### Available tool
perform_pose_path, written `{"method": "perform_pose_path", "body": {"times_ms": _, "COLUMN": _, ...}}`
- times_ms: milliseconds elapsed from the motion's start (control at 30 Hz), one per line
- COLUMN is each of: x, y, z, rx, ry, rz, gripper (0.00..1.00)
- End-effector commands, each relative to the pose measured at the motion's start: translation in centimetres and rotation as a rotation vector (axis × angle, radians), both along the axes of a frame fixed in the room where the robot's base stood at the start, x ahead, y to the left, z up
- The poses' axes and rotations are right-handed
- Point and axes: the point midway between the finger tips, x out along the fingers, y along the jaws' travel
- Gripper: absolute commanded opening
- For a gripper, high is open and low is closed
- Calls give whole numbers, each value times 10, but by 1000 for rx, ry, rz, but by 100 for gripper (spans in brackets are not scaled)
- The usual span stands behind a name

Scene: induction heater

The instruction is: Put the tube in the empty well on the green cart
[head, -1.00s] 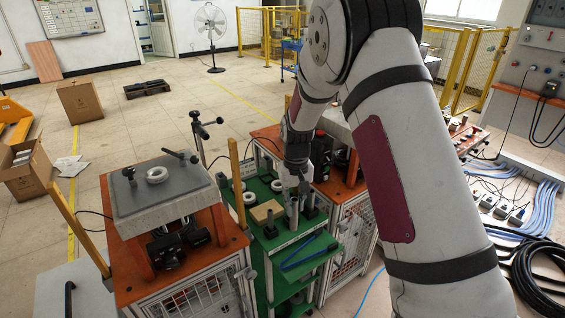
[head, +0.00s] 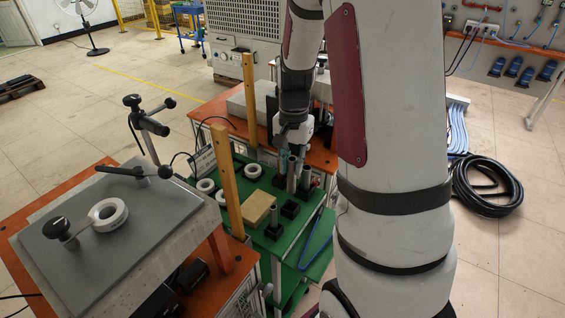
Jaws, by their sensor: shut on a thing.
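My gripper (head: 291,143) is over the green cart (head: 311,222), pointing down. It is shut on a grey tube (head: 292,174), which looks upright. Another grey tube (head: 305,175) stands close by on the right, and they overlap in view. A square black well (head: 290,209) in front of the tubes looks empty. Another black holder (head: 273,226) stands nearer, with a dark piece upright in it. I cannot tell whether the held tube's lower end touches the cart. My wrist partly hides the jaws.
White rings (head: 253,171) and a tan block (head: 258,207) lie on the cart. A wooden post (head: 228,185) rises at its left edge. An orange-topped table (head: 226,112) is behind.

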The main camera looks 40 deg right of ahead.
Motion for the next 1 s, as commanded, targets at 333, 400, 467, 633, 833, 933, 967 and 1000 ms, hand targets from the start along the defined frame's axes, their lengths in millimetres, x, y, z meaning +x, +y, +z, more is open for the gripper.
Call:
{"method": "perform_pose_path", "body": {"times_ms": 333, "x": 2, "y": 0, "z": -34, "rx": 1, "ry": 0, "rz": 3, "gripper": 0}}
{"method": "perform_pose_path", "body": {"times_ms": 400, "x": 2, "y": 0, "z": -40, "rx": 0, "ry": 1, "rz": 3, "gripper": 0}}
{"method": "perform_pose_path", "body": {"times_ms": 467, "x": 2, "y": 1, "z": -44, "rx": 1, "ry": 0, "rz": 3, "gripper": 0}}
{"method": "perform_pose_path", "body": {"times_ms": 633, "x": 1, "y": 1, "z": -54, "rx": 1, "ry": 0, "rz": 4, "gripper": 0}}
{"method": "perform_pose_path", "body": {"times_ms": 833, "x": 1, "y": 1, "z": -58, "rx": 0, "ry": 0, "rz": 4, "gripper": 0}}
{"method": "perform_pose_path", "body": {"times_ms": 933, "x": 1, "y": 0, "z": -58, "rx": 0, "ry": 0, "rz": 5, "gripper": 0}}
{"method": "perform_pose_path", "body": {"times_ms": 967, "x": 1, "y": 0, "z": -58, "rx": 0, "ry": 0, "rz": 5, "gripper": 0}}
{"method": "perform_pose_path", "body": {"times_ms": 1000, "x": 1, "y": 0, "z": -58, "rx": 0, "ry": 0, "rz": 5, "gripper": 0}}
